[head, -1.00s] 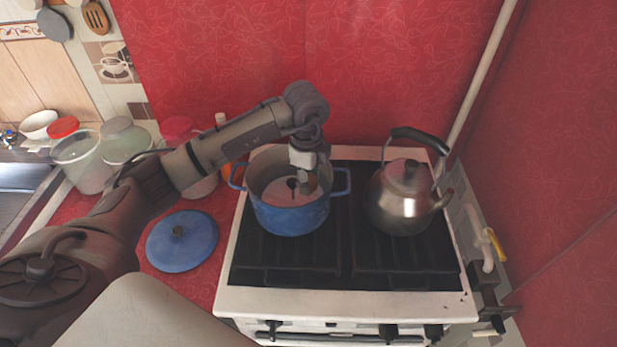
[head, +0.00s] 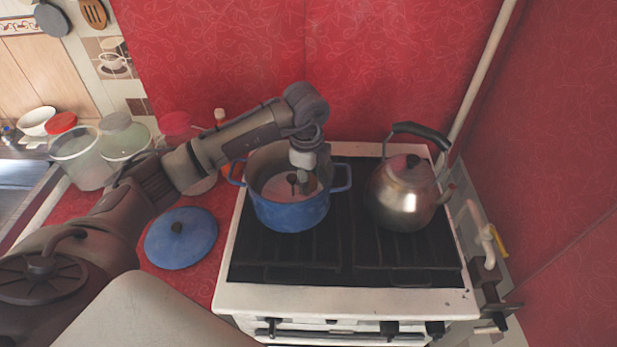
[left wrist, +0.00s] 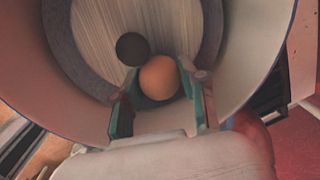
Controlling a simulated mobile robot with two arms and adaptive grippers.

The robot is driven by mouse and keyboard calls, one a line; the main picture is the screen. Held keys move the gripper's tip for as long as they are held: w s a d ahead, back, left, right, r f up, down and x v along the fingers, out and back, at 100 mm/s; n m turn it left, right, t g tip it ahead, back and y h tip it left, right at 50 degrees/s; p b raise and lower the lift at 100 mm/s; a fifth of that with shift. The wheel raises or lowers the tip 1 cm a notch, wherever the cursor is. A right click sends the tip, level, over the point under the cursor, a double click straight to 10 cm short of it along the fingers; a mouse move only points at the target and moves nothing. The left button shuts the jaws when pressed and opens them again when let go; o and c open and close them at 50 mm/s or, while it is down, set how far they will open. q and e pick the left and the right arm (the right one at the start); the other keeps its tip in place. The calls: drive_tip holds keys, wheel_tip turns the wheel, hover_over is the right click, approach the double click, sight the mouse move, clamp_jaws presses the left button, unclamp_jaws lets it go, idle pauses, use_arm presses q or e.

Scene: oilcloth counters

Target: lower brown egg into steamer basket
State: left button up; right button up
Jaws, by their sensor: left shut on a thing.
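The brown egg (left wrist: 159,78) is between the fingers of my left gripper (left wrist: 160,98) in the left wrist view. In the head view this gripper (head: 304,172) points down inside the blue pot (head: 290,216), and the egg (head: 310,184) is partly hidden by it. Below it, the pale round steamer basket (left wrist: 105,30) lies in the pot, with a dark round knob (left wrist: 132,48) at its middle, close to the egg. I cannot tell whether the egg touches the basket. My right gripper is not in view.
A steel kettle (head: 401,195) stands right of the pot on the stove (head: 345,298). A blue lid (head: 181,240) lies on the red counter to the left. Several jars stand behind my left arm, including one with a red lid (head: 61,122).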

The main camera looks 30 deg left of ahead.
use_arm(q)
drive_tip(key=shift+f+b, duration=0.75)
drive_tip(key=shift+f, duration=0.35)
idle(0.3)
drive_tip(key=o, duration=0.8)
drive_tip(key=r, duration=1.2)
drive_tip(key=shift+s, duration=0.4)
